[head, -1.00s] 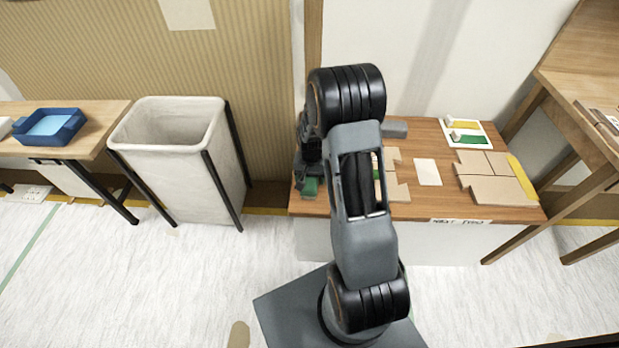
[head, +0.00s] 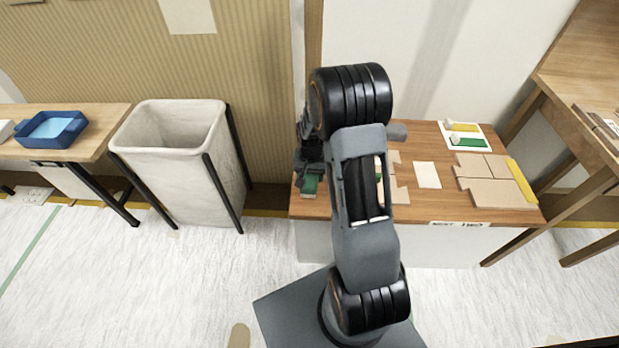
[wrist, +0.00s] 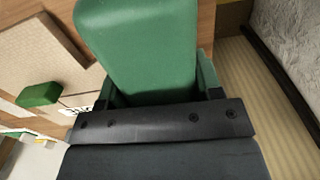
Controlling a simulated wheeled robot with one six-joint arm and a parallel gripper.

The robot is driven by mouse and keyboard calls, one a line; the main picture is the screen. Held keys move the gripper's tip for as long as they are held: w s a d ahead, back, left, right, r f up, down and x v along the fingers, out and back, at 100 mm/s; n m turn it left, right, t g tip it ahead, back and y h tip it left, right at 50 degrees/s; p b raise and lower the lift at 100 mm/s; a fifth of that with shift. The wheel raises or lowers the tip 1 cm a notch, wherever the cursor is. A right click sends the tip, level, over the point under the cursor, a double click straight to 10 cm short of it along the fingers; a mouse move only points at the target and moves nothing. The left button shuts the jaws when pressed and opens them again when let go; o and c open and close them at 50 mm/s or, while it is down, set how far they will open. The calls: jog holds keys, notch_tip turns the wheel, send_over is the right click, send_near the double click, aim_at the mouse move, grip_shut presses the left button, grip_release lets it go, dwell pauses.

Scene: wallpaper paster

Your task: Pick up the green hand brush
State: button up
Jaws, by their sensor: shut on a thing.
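The green hand brush (wrist: 140,45) fills the upper middle of the wrist view as a smooth green block with rounded corners. My gripper (wrist: 158,88) is shut on it, with finger parts at both sides of its lower end. In the head view, a small green part of the brush (head: 310,185) shows below my gripper (head: 308,168), at the left end of the low wooden table (head: 430,208). My arm hides part of the table. I cannot tell whether the brush still touches the table top.
Brown flat pieces (head: 490,180), a pale card (head: 427,175) and a white board with yellow and green shapes (head: 466,136) lie on the table. A pale bin (head: 175,170) and a side table with a blue tray (head: 52,129) stand left. A taller wooden table (head: 585,70) stands right.

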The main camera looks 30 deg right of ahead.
jog(key=s+d+r+p, duration=0.4)
jog(key=s+r, duration=0.6)
jog(key=s, duration=0.3)
jog(key=shift+s+d, duration=0.15)
jog(key=shift+d, duration=0.15)
jog(key=shift+r, duration=0.1)
